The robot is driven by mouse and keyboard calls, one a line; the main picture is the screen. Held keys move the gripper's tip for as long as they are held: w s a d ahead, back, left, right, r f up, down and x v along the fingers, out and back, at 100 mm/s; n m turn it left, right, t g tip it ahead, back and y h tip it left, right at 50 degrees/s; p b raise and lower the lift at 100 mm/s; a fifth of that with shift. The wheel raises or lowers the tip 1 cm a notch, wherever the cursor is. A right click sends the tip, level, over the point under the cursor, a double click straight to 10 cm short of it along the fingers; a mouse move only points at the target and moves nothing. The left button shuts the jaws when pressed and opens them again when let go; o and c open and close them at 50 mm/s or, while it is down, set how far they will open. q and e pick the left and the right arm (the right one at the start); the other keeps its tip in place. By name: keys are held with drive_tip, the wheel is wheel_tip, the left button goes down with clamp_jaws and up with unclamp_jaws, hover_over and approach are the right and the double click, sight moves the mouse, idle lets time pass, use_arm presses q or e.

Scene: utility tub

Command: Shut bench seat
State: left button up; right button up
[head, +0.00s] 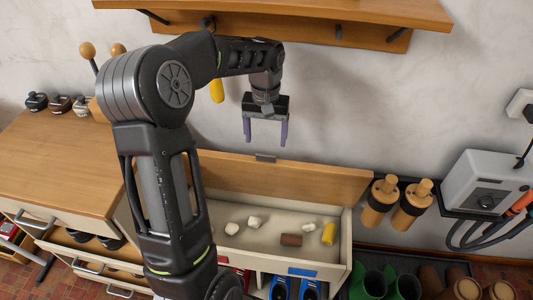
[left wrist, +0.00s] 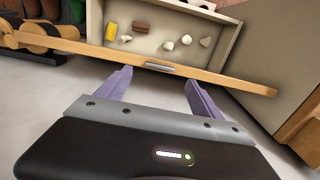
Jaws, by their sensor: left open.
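The bench seat is a wooden lid (head: 325,182) standing raised at the back of an open pale box (head: 346,232). A small grey metal pull (head: 265,158) sits at the middle of the lid's upper edge. My left gripper (head: 265,140) points down, open and empty, just above that edge near the pull. In the left wrist view the lid (left wrist: 220,80) and its pull (left wrist: 160,67) show just past my spread fingertips (left wrist: 158,76), with nothing between them. Whether a finger touches the lid I cannot tell. My right gripper is not in view.
The box holds white lumps (head: 254,222), a brown cylinder (head: 291,240) and a yellow block (head: 329,234). A wooden shelf (head: 300,20) hangs above. A wooden cabinet (head: 60,165) stands left; wooden-topped cylinders (head: 380,200) and a grey wall box (head: 487,185) are right.

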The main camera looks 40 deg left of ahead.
use_arm(q)
wheel_tip(320, 180, down, 8)
drive_tip(key=shift+r, duration=0.15)
idle(0.3)
clamp_jaws()
idle(0.8)
